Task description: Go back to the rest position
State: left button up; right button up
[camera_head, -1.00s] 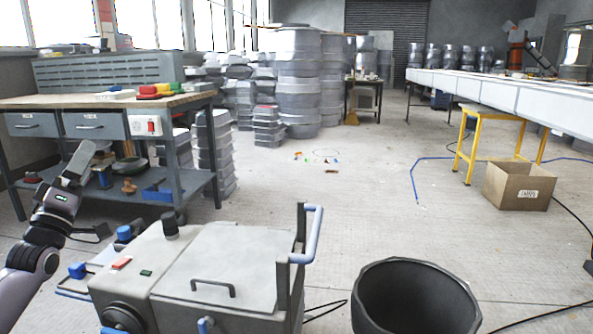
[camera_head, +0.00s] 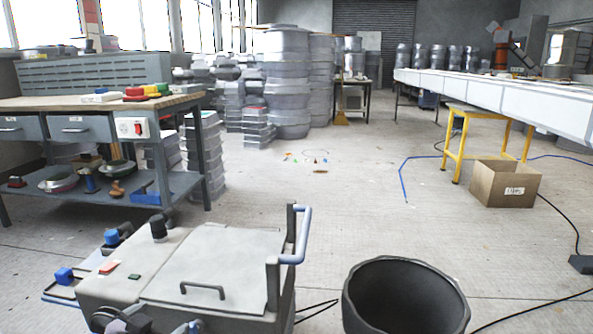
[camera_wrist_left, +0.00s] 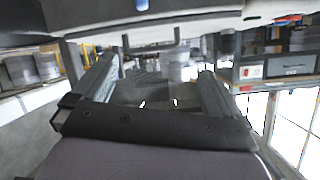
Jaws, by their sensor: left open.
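My left gripper (camera_wrist_left: 157,72) shows in the left wrist view, its two grey fingers wide apart with nothing between them. That view is tipped upside down, with the room and windows behind the fingers. The task names no other object.
A grey machine with a lid (camera_head: 215,265) and a blue-grey handle (camera_head: 303,235) stands close in front, beside a dark round bin (camera_head: 405,300). A workbench (camera_head: 60,104) is at the left. A cardboard box (camera_head: 503,186) sits at the right.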

pick_arm(q)
jog(key=s+d+f+n+g+h, duration=0.15)
jog(key=s+d+h, duration=0.35)
jog(key=s+d, duration=1.5)
jog(key=s+a+r+y+p, duration=0.2)
jog(key=a+r+p, duration=0.2)
jog(key=r+p, duration=0.4)
jog(key=s+a+r+g+y+p, duration=0.1)
jog(key=s+a+r+p, duration=0.2)
jog(key=p, duration=1.8)
notch_tip(320, 180, up, 5)
jog(key=shift+s+a+r+y+p, duration=0.15)
jog(key=shift+a+y+p, duration=0.25)
jog(key=shift+a, duration=0.65)
pick_arm(e)
jog(key=s+d+r+h, duration=0.2)
jog(key=d+r, duration=0.2)
jog(key=r, duration=0.3)
jog(key=s+d+r+g+h, duration=0.1)
jog(key=s+d+r+h, duration=0.1)
jog(key=d+r, duration=0.3)
notch_tip(320, 180, up, 3)
jog(key=shift+s+d+r, duration=0.1)
jog(key=shift+s+d, duration=0.05)
jog(key=shift+s, duration=0.15)
pick_arm(q)
jog(key=shift+n+g, duration=0.25)
